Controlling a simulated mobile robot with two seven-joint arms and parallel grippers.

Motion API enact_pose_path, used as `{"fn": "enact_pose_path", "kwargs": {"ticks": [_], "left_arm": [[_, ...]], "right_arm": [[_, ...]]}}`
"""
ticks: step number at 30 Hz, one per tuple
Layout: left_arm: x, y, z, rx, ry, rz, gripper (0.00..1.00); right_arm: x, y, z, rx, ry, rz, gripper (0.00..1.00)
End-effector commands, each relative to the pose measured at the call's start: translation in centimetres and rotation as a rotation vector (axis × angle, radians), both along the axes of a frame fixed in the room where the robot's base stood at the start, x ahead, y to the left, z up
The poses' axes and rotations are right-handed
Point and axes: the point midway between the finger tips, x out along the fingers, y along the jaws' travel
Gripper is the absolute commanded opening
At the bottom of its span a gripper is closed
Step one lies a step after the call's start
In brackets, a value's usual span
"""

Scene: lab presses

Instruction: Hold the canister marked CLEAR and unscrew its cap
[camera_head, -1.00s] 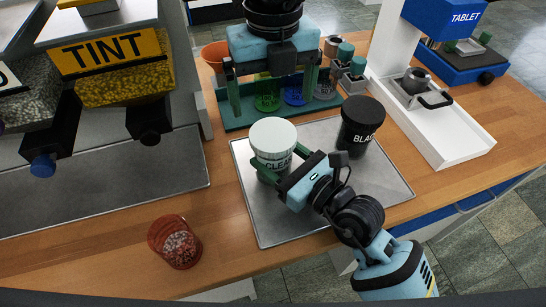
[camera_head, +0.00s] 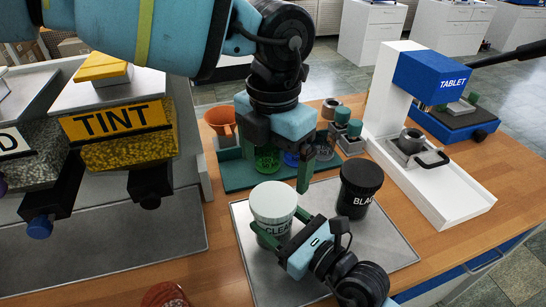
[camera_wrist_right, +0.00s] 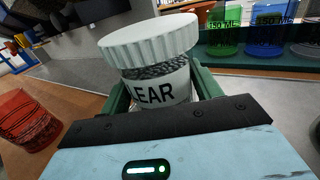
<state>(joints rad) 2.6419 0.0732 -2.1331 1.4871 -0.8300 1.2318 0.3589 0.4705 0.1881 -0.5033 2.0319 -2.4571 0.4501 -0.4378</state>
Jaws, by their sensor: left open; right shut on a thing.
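The CLEAR canister (camera_head: 272,227) stands upright on the metal tray (camera_head: 370,240). Its white ribbed cap (camera_head: 273,200) is on top and sits level in the head view. My right gripper (camera_head: 280,233) is shut on the canister's body, below the cap. In the right wrist view the canister's body (camera_wrist_right: 160,88) shows between the green fingers, with "LEAR" readable. My left gripper (camera_head: 276,165) is open and empty, pointing down above and just behind the cap.
A black canister (camera_head: 358,190) stands on the tray to the right. Behind are a green rack (camera_head: 238,178) with coloured beakers and an orange funnel (camera_head: 219,119). The TINT dispenser (camera_head: 118,120) is left, the TABLET press (camera_head: 440,75) right. A red cup (camera_head: 165,295) is at the front edge.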

Motion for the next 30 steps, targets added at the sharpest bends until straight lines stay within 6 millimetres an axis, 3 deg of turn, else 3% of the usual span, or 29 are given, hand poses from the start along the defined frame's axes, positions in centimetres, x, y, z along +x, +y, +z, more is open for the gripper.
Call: {"fn": "enact_pose_path", "kwargs": {"ticks": [30], "left_arm": [[0.11,0.08,0.07,-0.004,-0.002,-1.538,0.95]], "right_arm": [[0.0,0.0,-0.05,-0.001,0.001,0.0,0.0]]}}
